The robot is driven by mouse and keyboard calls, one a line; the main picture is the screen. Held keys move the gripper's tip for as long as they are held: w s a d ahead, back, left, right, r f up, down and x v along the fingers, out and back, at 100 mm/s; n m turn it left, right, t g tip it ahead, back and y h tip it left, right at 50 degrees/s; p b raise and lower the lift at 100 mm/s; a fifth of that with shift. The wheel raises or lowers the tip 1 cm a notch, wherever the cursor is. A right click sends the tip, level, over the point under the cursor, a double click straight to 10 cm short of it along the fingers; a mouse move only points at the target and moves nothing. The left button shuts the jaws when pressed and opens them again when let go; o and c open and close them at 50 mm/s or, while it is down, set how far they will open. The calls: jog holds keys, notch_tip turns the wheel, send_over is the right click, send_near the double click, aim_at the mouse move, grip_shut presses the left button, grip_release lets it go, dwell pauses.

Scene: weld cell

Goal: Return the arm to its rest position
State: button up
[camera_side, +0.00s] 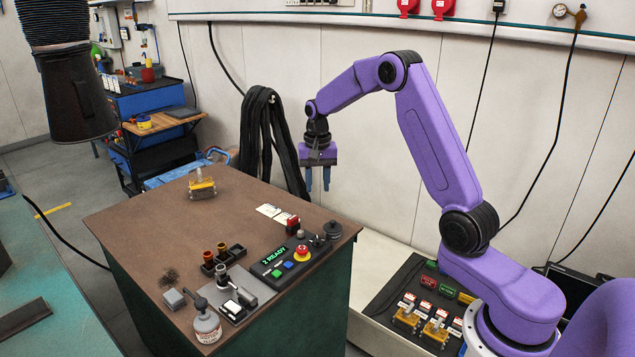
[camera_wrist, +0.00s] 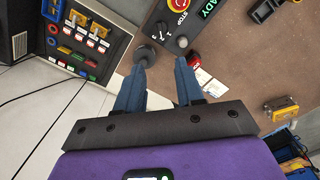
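My purple arm is bent up and over, and my gripper (camera_side: 318,180) hangs pointing down with two blue fingers. It is in the air at the back right of the brown-topped bench (camera_side: 150,215). In the wrist view my gripper (camera_wrist: 160,75) shows its two blue fingers apart with nothing between them. The bench's edge and top (camera_wrist: 240,75) lie below and beyond the fingertips. The fingers touch nothing that I can see.
A control box (camera_side: 290,258) with a red emergency button, a bottle (camera_side: 206,325) and a yellow-and-clear part (camera_side: 202,187) stand on the bench. A panel with yellow parts (camera_side: 420,310) lies beside my base. Black cables (camera_side: 262,130) hang on the wall behind. A dark nozzle (camera_side: 75,95) hangs upper left.

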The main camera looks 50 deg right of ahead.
jog(key=s+a+r+n, duration=0.3)
jog(key=s+a+n, duration=0.2)
jog(key=s+a, duration=0.3)
jog(key=s+a+r+n, duration=0.2)
jog(key=s+a+n, duration=0.3)
jog(key=a, duration=0.5)
jog(key=s+a+n, duration=0.1)
jog(key=s+n, duration=1)
jog(key=s, duration=1.3)
jog(key=shift+s+a+n, duration=0.15)
jog(key=shift+s+n, duration=0.15)
jog(key=shift+s, duration=0.05)
